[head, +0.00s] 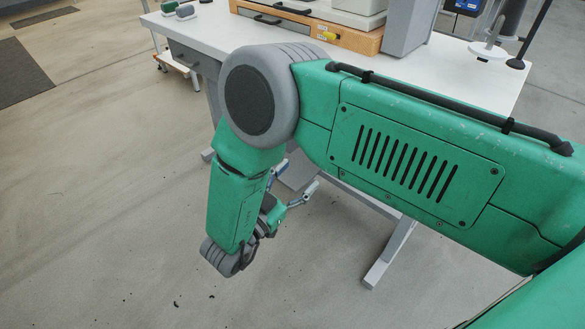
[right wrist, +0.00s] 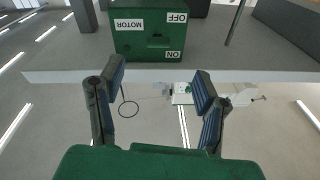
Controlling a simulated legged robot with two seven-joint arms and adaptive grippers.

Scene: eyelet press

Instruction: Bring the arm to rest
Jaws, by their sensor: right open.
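My right arm, green with grey joints, crosses the head view from the lower right, bends at a large grey joint over the table's front edge and hangs down in front of the table. My right gripper (head: 293,184) is small and partly hidden by the forearm, below the tabletop level. In the right wrist view my right gripper (right wrist: 158,82) has its two dark fingers spread wide, with nothing held between them. My left arm and gripper are in no view.
The white table (head: 478,72) carries a wooden-framed case (head: 352,38). A green motor switch box (right wrist: 150,42), labelled ON and OFF, appears upside down beyond the fingers in the right wrist view. A table leg (head: 390,254) stands right of my gripper. The floor at left is mostly clear.

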